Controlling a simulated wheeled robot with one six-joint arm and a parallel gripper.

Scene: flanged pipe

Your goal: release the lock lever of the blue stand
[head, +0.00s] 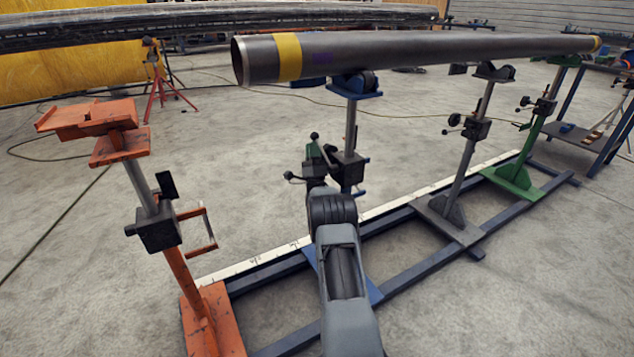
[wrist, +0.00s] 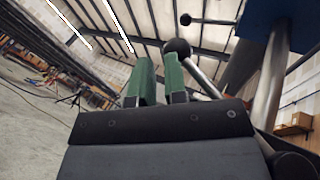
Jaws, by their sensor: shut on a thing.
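The blue stand has a blue roller head (head: 357,90) under the pipe, a grey post (head: 350,128) and a dark clamp block (head: 349,170). A lock lever with a black ball knob (head: 314,136) sticks up left of the block; a second knob (head: 288,175) is lower. My gripper (head: 313,155) is at the lever, just left of the block. In the wrist view its green fingers (wrist: 162,80) stand a small gap apart, with a black knob (wrist: 177,47) just past the tips. The fingers are shut on the lever; the exact contact is partly hidden.
A long steel pipe (head: 400,50) with yellow bands lies across the stands. An orange stand (head: 165,225) is at left, with grey (head: 466,130) and green (head: 545,110) stands at right. Rails (head: 400,275) join their bases. Open floor lies behind and left.

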